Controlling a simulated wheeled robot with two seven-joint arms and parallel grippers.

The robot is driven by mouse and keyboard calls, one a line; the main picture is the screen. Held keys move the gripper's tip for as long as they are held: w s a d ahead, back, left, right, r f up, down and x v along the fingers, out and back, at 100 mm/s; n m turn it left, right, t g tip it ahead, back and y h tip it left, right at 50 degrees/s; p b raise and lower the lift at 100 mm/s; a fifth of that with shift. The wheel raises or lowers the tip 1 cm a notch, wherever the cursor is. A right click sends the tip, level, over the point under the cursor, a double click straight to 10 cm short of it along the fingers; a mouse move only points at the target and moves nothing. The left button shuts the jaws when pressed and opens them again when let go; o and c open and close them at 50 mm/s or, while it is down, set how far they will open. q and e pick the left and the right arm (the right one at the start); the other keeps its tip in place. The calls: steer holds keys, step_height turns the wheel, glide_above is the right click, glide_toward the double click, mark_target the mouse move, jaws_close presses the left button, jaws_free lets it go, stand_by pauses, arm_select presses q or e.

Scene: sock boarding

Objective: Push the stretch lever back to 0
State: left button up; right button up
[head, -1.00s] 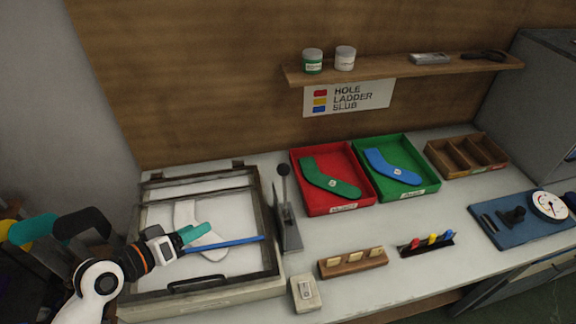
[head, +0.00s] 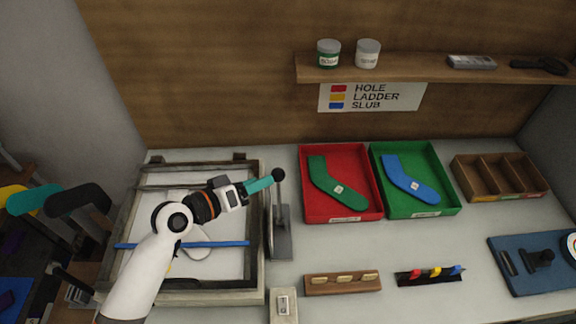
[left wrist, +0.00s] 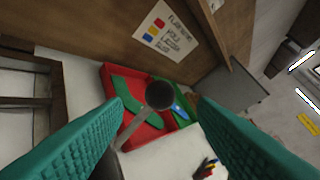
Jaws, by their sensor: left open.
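The stretch lever (head: 279,200) is a grey metal arm with a black ball knob, standing on a grey base (head: 281,243) right of the framed board. It stands close to upright. My left gripper (head: 270,181) is at the knob, its teal fingers pointing right. In the left wrist view the knob (left wrist: 159,94) lies between the two open teal fingers (left wrist: 160,130), with a visible gap on both sides. I cannot tell whether a finger touches it in the head view. The scale or 0 mark is not readable. My right gripper is not in view.
The wooden frame (head: 254,270) with a white sock form and blue bar lies under my left arm. A red tray (head: 311,212) and green tray (head: 450,205) hold socks right of the lever. A small switch box (head: 283,306) stands in front of the lever.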

mark_target(281, 173)
arm_select(q)
steer(key=x, duration=0.3)
steer(key=shift+w+d+p, duration=0.15)
steer(key=shift+p, duration=0.15)
steer(key=x, duration=0.4)
steer(key=shift+w+d+f+p, duration=0.15)
steer(key=shift+d+p, duration=0.1)
steer(key=shift+p, duration=0.05)
steer(key=shift+w+d+f, duration=0.2)
steer(key=shift+w+d, duration=0.1)
steer(key=shift+d, duration=0.05)
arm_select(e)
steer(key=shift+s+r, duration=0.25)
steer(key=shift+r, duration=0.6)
